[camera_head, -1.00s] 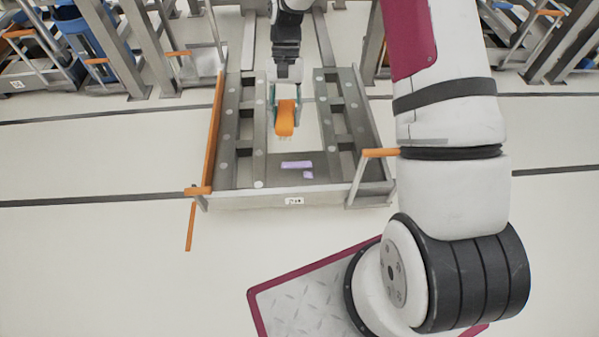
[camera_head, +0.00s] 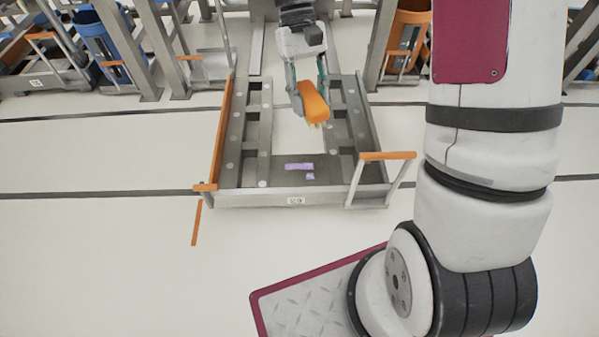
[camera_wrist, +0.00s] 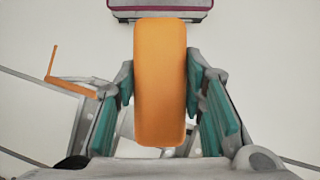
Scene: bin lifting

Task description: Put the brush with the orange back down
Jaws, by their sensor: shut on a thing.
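The brush with the orange back (camera_head: 313,102) is in my gripper (camera_head: 309,98), held above the grey metal frame with its pale bristles pointing down. In the wrist view the orange back (camera_wrist: 160,85) fills the space between the two teal finger pads of my gripper (camera_wrist: 160,90), which press on its sides. The brush looks clear of any surface. Its bristles are hidden in the wrist view.
Below is the low grey frame (camera_head: 240,197) with slotted side rails, an orange bar (camera_head: 221,130) at left and an orange-topped handle (camera_head: 387,156) at front right. Purple pieces (camera_head: 299,166) lie inside it. Racks with a blue bin (camera_head: 100,40) and an orange bin (camera_head: 408,38) stand behind. Open floor lies in front.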

